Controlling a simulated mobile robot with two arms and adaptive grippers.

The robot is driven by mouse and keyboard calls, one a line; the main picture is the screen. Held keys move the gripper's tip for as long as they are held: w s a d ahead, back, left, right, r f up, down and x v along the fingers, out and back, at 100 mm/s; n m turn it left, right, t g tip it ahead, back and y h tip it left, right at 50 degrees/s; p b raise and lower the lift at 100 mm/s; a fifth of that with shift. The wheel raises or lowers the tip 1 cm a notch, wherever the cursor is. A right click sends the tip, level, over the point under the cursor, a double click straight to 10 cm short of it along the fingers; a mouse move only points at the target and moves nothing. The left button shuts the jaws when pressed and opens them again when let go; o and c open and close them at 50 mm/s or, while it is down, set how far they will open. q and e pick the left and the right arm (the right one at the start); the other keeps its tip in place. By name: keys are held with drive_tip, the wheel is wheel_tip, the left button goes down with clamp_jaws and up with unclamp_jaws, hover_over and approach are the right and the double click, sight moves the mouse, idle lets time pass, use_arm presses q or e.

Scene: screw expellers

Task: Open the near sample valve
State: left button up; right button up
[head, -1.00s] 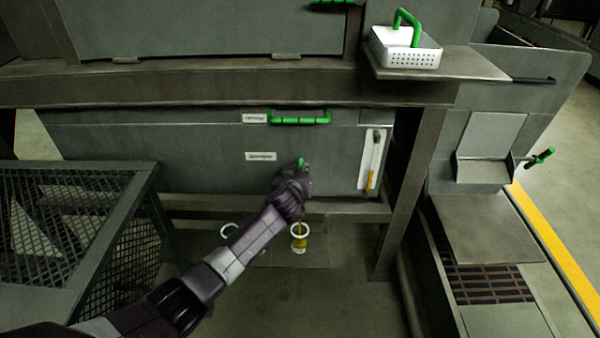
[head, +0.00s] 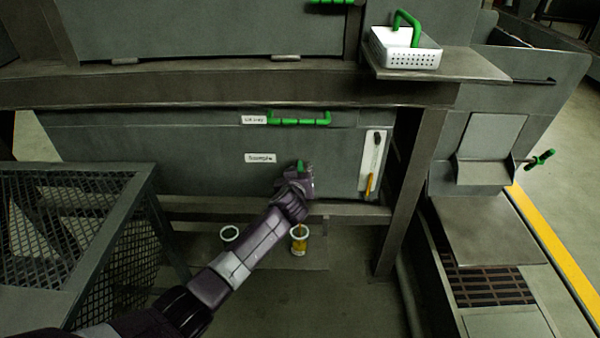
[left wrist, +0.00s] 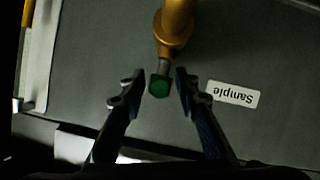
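The near sample valve shows in the left wrist view as a brass body (left wrist: 176,22) with a short grey stem and a green handle end (left wrist: 158,86). A label reading "Sample" (left wrist: 233,94) is on the grey panel beside it. My left gripper (left wrist: 159,80) is open, with one finger on each side of the green end and small gaps visible. In the head view the green handle (head: 300,166) shows at the tip of my left gripper (head: 303,178), which hides the valve body. My right gripper is not in view.
A cup with amber contents (head: 299,243) stands below the panel, close to my left forearm. An empty-looking cup (head: 229,233) is left of it. A mesh-sided frame (head: 122,240) stands at left. A green bar handle (head: 299,121) sits above the valve.

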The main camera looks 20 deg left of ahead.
use_arm(q)
drive_tip(key=shift+s, duration=0.15)
drive_tip(key=v, duration=1.1)
drive_tip(key=shift+s+r, duration=0.2)
drive_tip(key=shift+s, duration=0.15)
drive_tip(key=shift+d, duration=0.1)
